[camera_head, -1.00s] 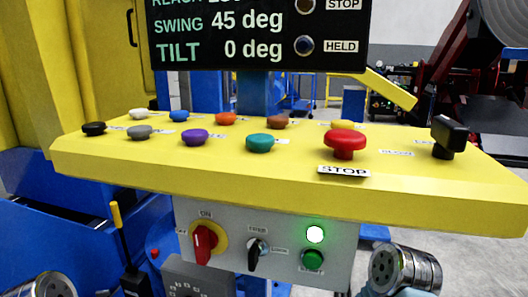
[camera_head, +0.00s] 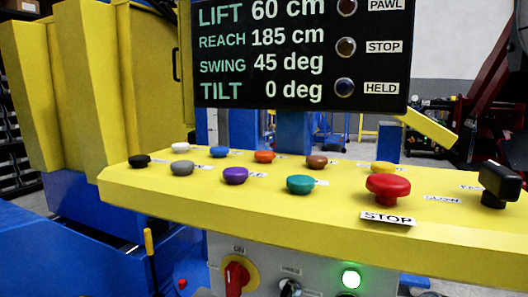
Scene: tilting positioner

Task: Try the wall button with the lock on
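The yellow console (camera_head: 330,222) spans the view, with a red STOP mushroom button (camera_head: 388,187) and a row of coloured knobs on top. On the grey panel below it are a red rotary switch (camera_head: 235,278) under an ON label, a small black selector (camera_head: 290,287) partly cut off by the bottom edge, and a lit green-white lamp (camera_head: 351,279). The selector's setting cannot be told. The black display (camera_head: 290,50) reads LIFT 60 cm, REACH 185 cm, SWING 45 deg, TILT 0 deg; its PAWL, STOP and HELD lamps look dark. No wall button can be made out. Neither gripper is in view.
A black upright handle (camera_head: 497,186) stands at the console's right end. A yellow-tipped lever (camera_head: 149,242) rises at lower left. Yellow cabinets (camera_head: 95,85) stand behind on the left, dark red machinery (camera_head: 490,85) on the right.

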